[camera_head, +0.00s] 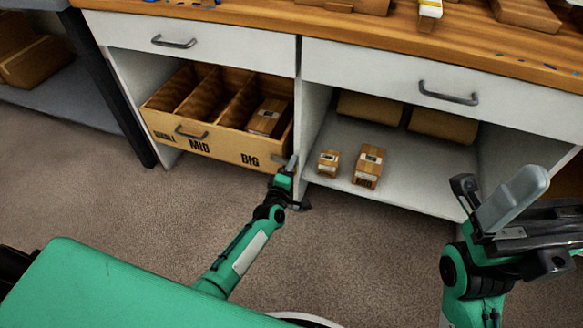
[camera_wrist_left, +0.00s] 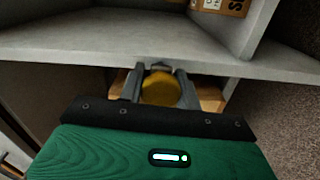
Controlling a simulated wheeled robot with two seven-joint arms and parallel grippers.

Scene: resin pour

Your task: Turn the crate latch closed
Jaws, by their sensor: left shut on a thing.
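The wooden crate (camera_head: 228,143) sits in the left bay under the counter. Its front is marked SMALL, MID and BIG and has a dark handle. The latch's angle cannot be told. My right gripper (camera_head: 495,203) is at the right, away from the crate; its jaw gap is unclear.
Drawers with dark handles (camera_head: 448,94) are above. A dark post (camera_head: 112,95) stands at the left. The carpet (camera_head: 120,205) in front is clear.

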